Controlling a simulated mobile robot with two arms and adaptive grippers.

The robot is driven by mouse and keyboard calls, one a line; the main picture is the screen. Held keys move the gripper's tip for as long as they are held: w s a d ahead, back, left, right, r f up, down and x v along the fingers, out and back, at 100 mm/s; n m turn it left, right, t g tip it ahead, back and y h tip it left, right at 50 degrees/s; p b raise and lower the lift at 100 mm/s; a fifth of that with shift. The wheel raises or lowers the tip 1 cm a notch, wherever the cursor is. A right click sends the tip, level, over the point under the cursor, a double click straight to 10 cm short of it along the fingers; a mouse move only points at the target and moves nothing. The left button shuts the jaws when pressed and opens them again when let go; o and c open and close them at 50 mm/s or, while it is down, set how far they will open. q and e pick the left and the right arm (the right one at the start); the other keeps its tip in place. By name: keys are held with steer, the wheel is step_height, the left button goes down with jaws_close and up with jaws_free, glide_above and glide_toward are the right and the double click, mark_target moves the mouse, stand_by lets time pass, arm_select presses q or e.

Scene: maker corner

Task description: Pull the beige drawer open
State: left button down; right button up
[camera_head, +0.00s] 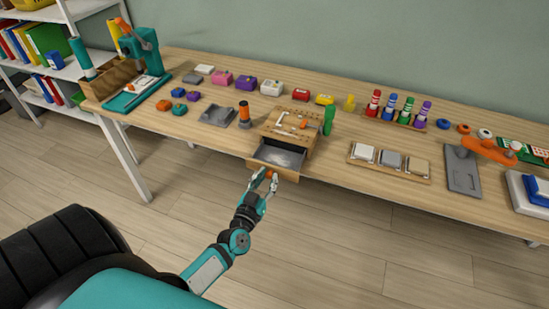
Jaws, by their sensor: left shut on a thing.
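The beige drawer (286,174) sits in a small beige wooden cabinet (296,141) at the front edge of the table. The drawer is pulled out toward me, past the table edge, and its grey inside shows empty. My left gripper (267,176) is at the drawer's front and shut on its small orange handle (270,175), which the fingers partly hide. My right gripper is not in view.
The wooden table (330,202) carries several small coloured boxes behind the cabinet. A green cylinder (328,120) stands right of the cabinet, an orange-topped one (244,112) left of it. A tray of blocks (388,162) lies further right. Floor in front is clear.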

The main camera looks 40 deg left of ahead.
arm_select(q)
steer(key=shift+v, duration=0.85)
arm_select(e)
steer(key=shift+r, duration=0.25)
arm_select(q)
steer(key=c, duration=1.1)
jaws_free()
steer(key=shift+s, duration=0.1)
steer(key=v, duration=1.2)
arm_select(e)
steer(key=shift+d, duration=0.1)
arm_select(q)
steer(key=shift+a+f, duration=0.1)
steer(key=shift+f, duration=0.05)
